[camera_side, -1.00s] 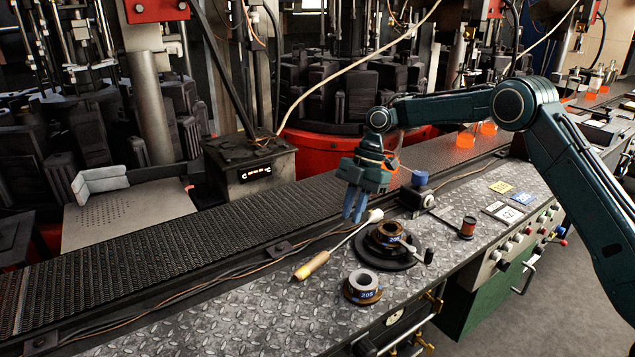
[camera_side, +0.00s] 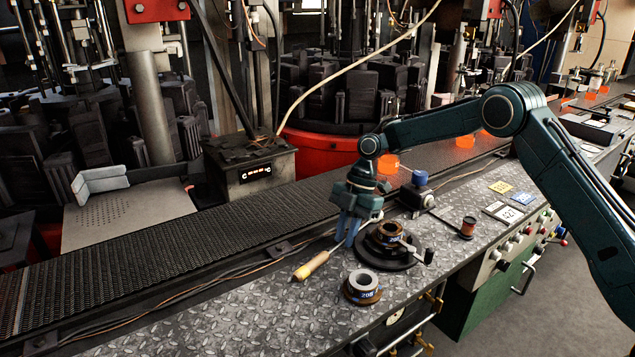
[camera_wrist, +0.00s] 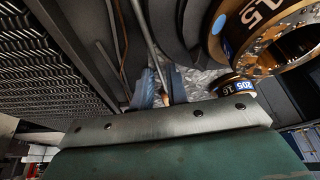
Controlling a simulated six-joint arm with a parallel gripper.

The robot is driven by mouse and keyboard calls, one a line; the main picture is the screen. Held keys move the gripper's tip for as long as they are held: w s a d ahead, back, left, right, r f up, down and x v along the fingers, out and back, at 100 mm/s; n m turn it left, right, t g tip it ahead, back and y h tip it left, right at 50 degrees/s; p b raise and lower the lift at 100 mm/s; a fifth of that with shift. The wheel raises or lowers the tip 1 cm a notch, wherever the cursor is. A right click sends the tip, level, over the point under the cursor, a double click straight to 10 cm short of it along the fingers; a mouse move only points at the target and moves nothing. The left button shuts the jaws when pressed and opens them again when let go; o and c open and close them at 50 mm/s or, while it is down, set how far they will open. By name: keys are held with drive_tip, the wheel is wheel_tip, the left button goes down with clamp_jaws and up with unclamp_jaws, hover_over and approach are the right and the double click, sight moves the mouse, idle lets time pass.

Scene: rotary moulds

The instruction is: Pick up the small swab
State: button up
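The small swab lies slanted on the diamond-plate bench, its yellow-tan handle (camera_side: 311,266) pointing to the lower left in the side view. I cannot tell whether either finger touches the shaft.
A dark round base with a brown ring (camera_side: 389,232) stands just right of my gripper. A second ring marked 205 (camera_side: 362,287) sits in front. A conveyor belt (camera_side: 180,248) runs behind, with cables along its edge. The front-left bench (camera_side: 230,325) is clear.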

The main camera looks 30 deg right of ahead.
idle(0.4)
clamp_jaws()
drive_tip(key=shift+r, duration=0.15)
